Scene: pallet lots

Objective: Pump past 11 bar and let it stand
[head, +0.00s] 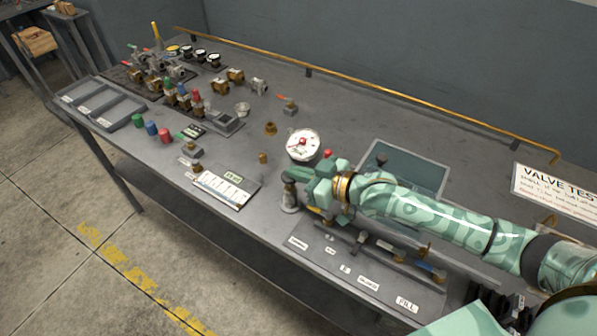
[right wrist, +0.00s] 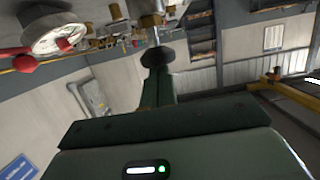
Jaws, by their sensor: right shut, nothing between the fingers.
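The pressure gauge (head: 303,144) has a white round face and stands on the bench just beyond my right gripper; its reading is too small to tell. It also shows tilted in the right wrist view (right wrist: 55,33), beside a red ball knob (right wrist: 24,64). The red knob shows in the head view (head: 327,153) right of the gauge. My right gripper (head: 290,176) is shut and empty, just above a silver fitting (head: 290,203). In the right wrist view its fingers (right wrist: 157,60) are together below a metal fitting (right wrist: 150,8); contact cannot be told. My left gripper is not in view.
A dark tank (head: 420,172) is set behind my right arm. A labelled strip with "FILL" (head: 407,304) lies along the front edge. A brass rail (head: 380,82) runs along the back.

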